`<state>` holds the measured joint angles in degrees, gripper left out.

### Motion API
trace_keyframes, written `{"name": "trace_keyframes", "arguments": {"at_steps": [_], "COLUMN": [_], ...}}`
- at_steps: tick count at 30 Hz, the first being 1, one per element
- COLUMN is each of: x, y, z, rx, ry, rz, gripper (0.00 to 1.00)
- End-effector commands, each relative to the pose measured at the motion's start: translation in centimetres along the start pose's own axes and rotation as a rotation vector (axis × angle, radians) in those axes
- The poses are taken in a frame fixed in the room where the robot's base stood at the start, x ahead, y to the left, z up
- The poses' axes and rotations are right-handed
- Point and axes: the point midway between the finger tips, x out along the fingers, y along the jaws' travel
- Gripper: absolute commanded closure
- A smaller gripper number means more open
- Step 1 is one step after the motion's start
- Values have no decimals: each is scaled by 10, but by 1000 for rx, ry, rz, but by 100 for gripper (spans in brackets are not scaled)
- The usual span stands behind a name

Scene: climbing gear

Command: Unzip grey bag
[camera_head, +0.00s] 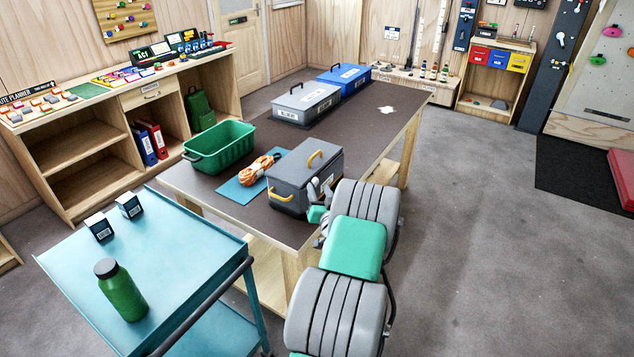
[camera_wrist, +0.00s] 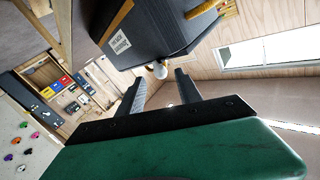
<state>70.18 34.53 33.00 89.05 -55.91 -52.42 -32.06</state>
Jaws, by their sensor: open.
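The grey bag (camera_head: 300,172) stands on the dark-topped workbench, with a yellow handle on its lid and another on its front side. It fills the top of the wrist view (camera_wrist: 150,32), where it shows a white label and looks closed. A small pale round knob (camera_wrist: 159,70), perhaps the zip pull, sticks out from its lower edge. My gripper (camera_wrist: 160,80) is open, with its two dark fingers apart on either side of the knob, not visibly touching it. In the head view my gripper (camera_head: 322,192) is at the bag's right side, partly hidden by my arm.
An orange rope coil (camera_head: 259,169) on a blue mat lies left of the bag. A green crate (camera_head: 219,147), a grey case (camera_head: 306,102) and a blue case (camera_head: 344,78) share the workbench (camera_head: 380,130). A teal cart (camera_head: 175,255) with a green bottle (camera_head: 121,290) stands in front.

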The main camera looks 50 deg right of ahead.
Motion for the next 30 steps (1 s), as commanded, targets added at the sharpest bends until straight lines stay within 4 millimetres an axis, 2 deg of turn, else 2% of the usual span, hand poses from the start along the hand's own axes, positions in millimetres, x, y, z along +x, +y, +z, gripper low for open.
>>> {"name": "trace_keyframes", "arguments": {"at_steps": [3,6,14,27,30], "x": [20,28,30,29,29], "y": [-2,-2,-1,-1,-1], "z": [-2,-1,0,0,0], "rx": [-1,0,1,0,0], "ry": [-2,-2,-1,-2,-2], "rz": [-2,-2,-1,-1,-1], "gripper": [58,58,59,95,100]}}
